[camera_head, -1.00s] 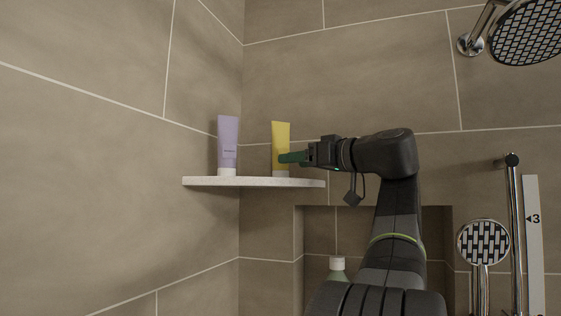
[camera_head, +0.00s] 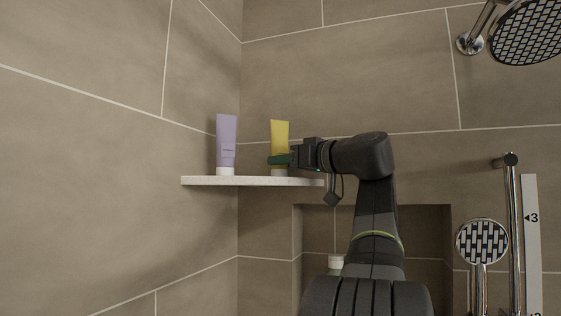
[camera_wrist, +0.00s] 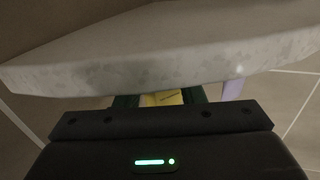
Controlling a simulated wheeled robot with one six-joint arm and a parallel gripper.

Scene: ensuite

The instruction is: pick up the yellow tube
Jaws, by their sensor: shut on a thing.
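The yellow tube (camera_head: 280,133) stands upright on the corner shelf (camera_head: 230,181) in the head view. My gripper (camera_head: 279,160) reaches in from the right, with its green fingers closed on the lower part of the tube. In the wrist view the yellow tube (camera_wrist: 162,98) shows between the green fingers (camera_wrist: 160,100), partly hidden behind the gripper body. The tube's white cap shows just above the shelf; I cannot tell whether it still touches it.
A lilac tube (camera_head: 226,140) stands to the left on the same shelf. Tiled walls meet behind the shelf. A hand shower (camera_head: 482,243) and its rail are at the right, a shower head (camera_head: 527,32) above. A capped bottle (camera_head: 336,262) is in the niche below.

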